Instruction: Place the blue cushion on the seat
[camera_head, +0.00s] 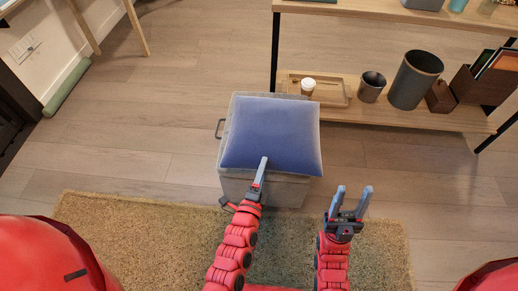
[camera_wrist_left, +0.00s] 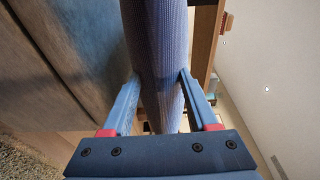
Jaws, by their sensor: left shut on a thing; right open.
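The blue cushion (camera_head: 270,133) lies flat over the top of a grey box-shaped seat (camera_head: 265,189) in the head view. I cannot tell whether it rests on the seat or is held just above it. My left gripper (camera_head: 262,166) is at the cushion's near edge. In the left wrist view, its two fingers stand on either side of the cushion (camera_wrist_left: 160,50) and are shut on it. My right gripper (camera_head: 350,196) is open and empty, to the right of the seat and nearer to me. Most of the seat's top is hidden under the cushion.
A shaggy rug (camera_head: 95,225) lies on the wooden floor in front of the seat. Floor left of the seat is clear.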

